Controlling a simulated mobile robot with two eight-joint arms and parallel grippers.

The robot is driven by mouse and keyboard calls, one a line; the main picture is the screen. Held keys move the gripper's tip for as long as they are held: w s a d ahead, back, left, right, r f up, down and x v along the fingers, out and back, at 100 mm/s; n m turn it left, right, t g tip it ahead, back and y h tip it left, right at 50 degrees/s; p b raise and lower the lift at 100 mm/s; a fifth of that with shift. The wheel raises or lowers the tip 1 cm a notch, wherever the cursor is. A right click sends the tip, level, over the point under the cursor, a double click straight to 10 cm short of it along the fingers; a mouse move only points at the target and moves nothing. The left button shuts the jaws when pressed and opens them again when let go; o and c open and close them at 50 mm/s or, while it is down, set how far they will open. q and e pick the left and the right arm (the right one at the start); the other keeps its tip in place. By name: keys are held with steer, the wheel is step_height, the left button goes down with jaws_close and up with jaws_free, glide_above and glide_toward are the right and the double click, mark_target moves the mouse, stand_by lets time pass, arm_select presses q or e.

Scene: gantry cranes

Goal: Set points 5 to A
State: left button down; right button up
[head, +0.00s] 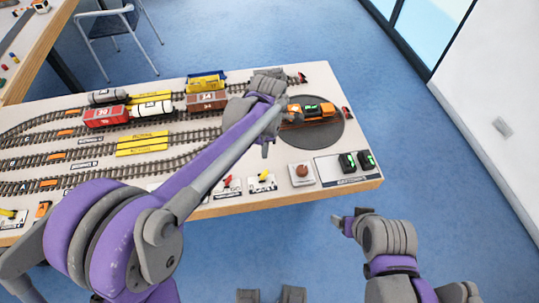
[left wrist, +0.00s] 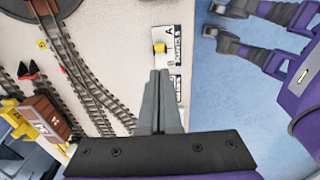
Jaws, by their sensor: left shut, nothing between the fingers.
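The points 5 plate (left wrist: 172,60) lies near the table edge, with the letter A at its upper end in the left wrist view. Its yellow lever knob (left wrist: 160,48) is beside the A; which way it leans is hard to tell. In the head view a yellow lever (head: 263,178) stands on a white plate at the front edge. My left gripper (left wrist: 160,73) is shut and empty, its tips just short of the knob in the wrist view; contact is not visible. In the head view it points down (head: 266,150). My right gripper (head: 342,221) hangs off the table's front.
A red lever (head: 228,183) stands left of the yellow one. A box with a brown button (head: 302,171) and two dark green-lit controls (head: 356,161) are to the right. The turntable (head: 325,137) carries an orange locomotive (head: 312,112). Wagons stand on the tracks.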

arm_select(q)
steer(key=shift+d+r, duration=0.15)
steer(key=shift+r, duration=0.6)
